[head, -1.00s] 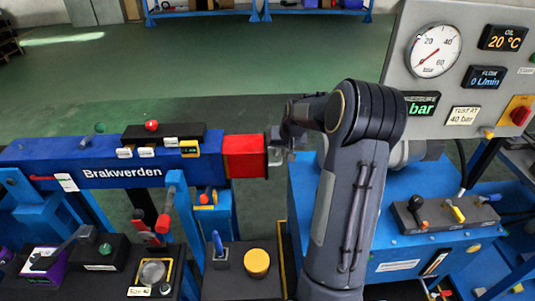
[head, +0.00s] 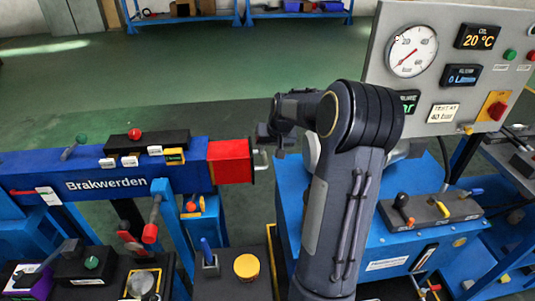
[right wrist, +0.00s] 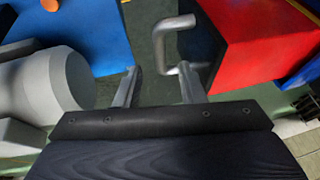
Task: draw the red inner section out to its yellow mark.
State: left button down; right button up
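The red inner section (head: 229,162) sticks a short way out of the right end of the blue beam (head: 110,187) marked Brakwerden. A grey bar handle (head: 260,158) is on its end face. No yellow mark shows on its visible red part. In the right wrist view the red section (right wrist: 262,40) is at the upper right, with the bent handle (right wrist: 172,45) left of it. My right gripper (right wrist: 160,85) is open and empty; the handle's near end is close to its right fingertip, contact unclear. In the head view my right gripper (head: 272,138) is beside the handle. My left gripper is out of view.
A grey panel with a round gauge (head: 412,51) stands at the right, above a blue cabinet (head: 400,240) with levers. A console with a yellow button (head: 246,266) is in front of the beam's end. Green floor (head: 200,90) behind the beam is open.

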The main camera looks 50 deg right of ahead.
jog(key=shift+v, duration=2)
